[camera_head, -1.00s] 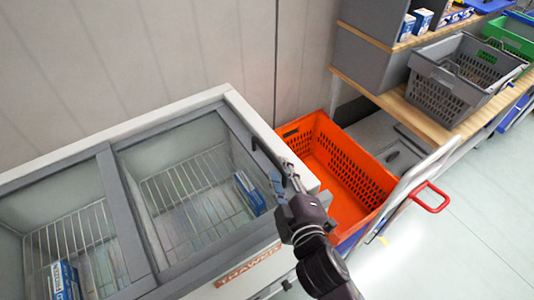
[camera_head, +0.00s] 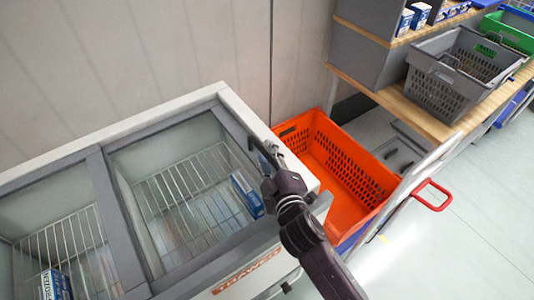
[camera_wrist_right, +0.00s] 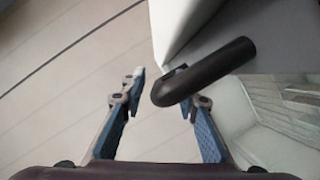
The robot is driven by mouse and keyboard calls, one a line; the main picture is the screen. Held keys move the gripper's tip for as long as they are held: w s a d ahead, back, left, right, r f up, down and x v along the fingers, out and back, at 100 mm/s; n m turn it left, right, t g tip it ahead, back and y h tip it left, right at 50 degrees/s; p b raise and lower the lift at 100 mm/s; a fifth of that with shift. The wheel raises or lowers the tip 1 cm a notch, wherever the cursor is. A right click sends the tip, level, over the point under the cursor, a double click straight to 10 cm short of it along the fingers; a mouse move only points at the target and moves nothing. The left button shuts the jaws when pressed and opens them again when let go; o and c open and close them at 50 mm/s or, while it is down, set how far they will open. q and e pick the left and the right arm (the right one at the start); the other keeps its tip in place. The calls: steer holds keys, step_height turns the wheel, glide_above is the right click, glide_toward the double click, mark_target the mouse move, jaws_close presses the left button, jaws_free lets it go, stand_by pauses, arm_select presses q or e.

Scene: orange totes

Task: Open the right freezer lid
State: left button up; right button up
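The freezer's right lid (camera_head: 197,280) is a glass pane in a grey frame, and it looks shut. Its black handle (camera_wrist_right: 208,70) is a short bar at the right-hand side of the lid; in the head view it is partly hidden by my right gripper (camera_head: 268,158). In the right wrist view my right gripper (camera_wrist_right: 160,85) is open, with blue-padded fingers apart. The handle's rounded end lies between the fingers and covers part of the right finger. I cannot tell whether they touch. My left gripper is not in view.
An orange tote (camera_head: 318,127) stands right beside the freezer. Behind it is a wooden shelf (camera_head: 400,105) with a grey basket (camera_head: 440,85). A red handle (camera_head: 432,196) sticks out at the right. Blue boxes (camera_head: 247,194) lie inside the freezer. A wall is behind.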

steer(key=shift+c, duration=0.6)
jaws_close()
